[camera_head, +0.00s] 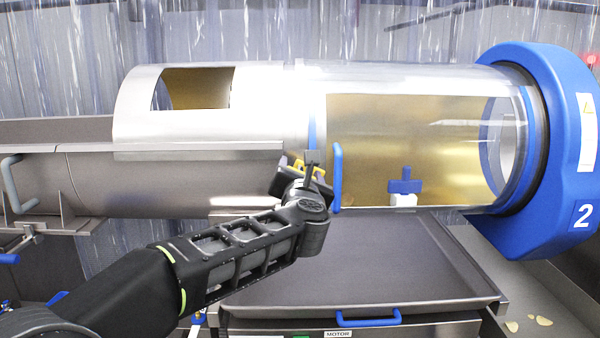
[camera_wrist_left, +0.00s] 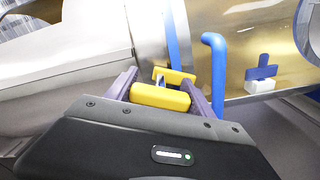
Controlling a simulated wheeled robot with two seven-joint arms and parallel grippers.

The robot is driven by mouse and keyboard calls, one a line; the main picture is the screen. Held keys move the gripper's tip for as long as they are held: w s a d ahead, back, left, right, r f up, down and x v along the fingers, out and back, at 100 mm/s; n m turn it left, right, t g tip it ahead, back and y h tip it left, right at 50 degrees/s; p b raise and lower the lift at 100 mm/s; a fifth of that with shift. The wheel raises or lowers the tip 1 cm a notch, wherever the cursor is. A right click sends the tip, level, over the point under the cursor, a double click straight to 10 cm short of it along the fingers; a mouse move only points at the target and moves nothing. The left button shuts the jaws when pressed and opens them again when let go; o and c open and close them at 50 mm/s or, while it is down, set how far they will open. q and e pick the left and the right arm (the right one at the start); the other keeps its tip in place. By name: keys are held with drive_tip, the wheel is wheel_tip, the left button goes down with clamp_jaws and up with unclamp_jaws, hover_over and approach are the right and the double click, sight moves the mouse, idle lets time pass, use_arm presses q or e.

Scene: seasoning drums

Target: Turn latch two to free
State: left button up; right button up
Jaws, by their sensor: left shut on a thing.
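My left gripper (camera_head: 307,163) is at the joint between the steel drum and the clear drum, left of an upright blue handle. In the left wrist view its two purple fingers (camera_wrist_left: 165,84) are shut around a yellow latch (camera_wrist_left: 172,76). A yellow block (camera_wrist_left: 160,97) shows nearer the camera between the fingers. In the head view the gripper hides most of the latch, and only bits of yellow show. I cannot tell the latch's exact angle. A blue T-shaped piece (camera_head: 405,182) on a white block is farther right and apart from the gripper. My right gripper is not in view.
The blue handle (camera_head: 337,176) stands close to the right of the gripper. The clear drum (camera_head: 420,120) runs to a blue ring (camera_head: 555,200) marked 2. The steel drum (camera_head: 210,125) is at left. A grey tray (camera_head: 360,262) lies below, mostly bare.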

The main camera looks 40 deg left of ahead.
use_arm(q)
drive_tip(key=m, duration=0.2)
drive_tip(key=shift+m, duration=0.4)
drive_tip(key=m+p, duration=0.1)
drive_tip(key=m, duration=0.2)
drive_tip(key=shift+r+m+p, duration=0.1)
drive_tip(key=shift+m+p, duration=0.2)
drive_tip(key=m+p, duration=0.1)
drive_tip(key=m, duration=0.3)
drive_tip(key=shift+p, duration=0.35)
drive_tip(key=shift+m+p, duration=0.4)
drive_tip(key=shift+m, duration=0.9)
drive_tip(key=o, duration=1.4)
drive_tip(key=shift+b+v, duration=0.8)
drive_tip(key=shift+v, duration=3.1)
